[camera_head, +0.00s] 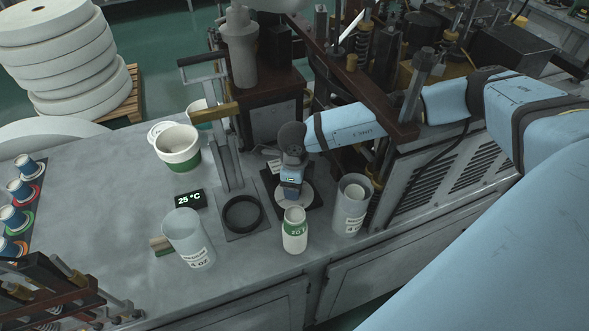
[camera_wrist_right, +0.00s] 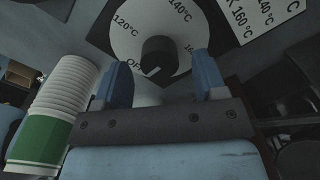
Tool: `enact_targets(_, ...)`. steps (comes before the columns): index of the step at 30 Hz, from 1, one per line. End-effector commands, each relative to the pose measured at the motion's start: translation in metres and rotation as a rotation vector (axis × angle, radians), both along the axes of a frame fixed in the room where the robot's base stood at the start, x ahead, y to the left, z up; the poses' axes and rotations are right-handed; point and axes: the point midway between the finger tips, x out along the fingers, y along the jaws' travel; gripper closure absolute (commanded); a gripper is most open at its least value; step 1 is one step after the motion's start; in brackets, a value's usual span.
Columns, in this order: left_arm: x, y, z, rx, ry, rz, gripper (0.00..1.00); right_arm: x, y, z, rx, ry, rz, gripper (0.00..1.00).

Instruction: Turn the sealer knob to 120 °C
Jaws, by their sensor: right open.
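The sealer knob (camera_wrist_right: 158,57) is a dark round knob at the middle of a white dial (camera_wrist_right: 125,40) in the right wrist view. The dial reads OFF, 120°C, 140°C and 160°C. The pale mark on the knob points down and left, towards OFF. My right gripper (camera_wrist_right: 162,64) is open, with its blue fingers apart on either side of the knob in that view; I cannot tell whether they touch it. In the head view my right gripper (camera_head: 291,185) hides the knob above the dial (camera_head: 305,194). A small display (camera_head: 189,199) reads 25 °C. My left gripper is not in view.
A black ring (camera_head: 242,213) lies beside the dial.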

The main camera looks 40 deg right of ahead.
Motion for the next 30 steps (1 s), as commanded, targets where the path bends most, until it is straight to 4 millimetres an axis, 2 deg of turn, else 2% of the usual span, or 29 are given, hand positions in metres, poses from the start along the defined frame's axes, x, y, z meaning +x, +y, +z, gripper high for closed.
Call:
enact_targets(5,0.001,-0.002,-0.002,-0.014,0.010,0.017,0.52,-0.001,0.000,-0.012,-0.001,0.001,0.001,0.35)
enact_targets(13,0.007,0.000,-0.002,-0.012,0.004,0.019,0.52,0.000,0.000,-0.014,0.000,0.000,0.001,0.35)
enact_targets(14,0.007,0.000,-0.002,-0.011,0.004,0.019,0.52,0.000,0.000,-0.014,0.000,0.000,0.001,0.37)
enact_targets(20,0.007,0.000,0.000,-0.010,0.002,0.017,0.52,0.000,0.000,-0.014,0.000,0.000,0.001,0.83)
enact_targets(30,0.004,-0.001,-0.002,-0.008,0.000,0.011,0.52,0.000,0.000,-0.015,0.000,0.001,-0.035,0.84)
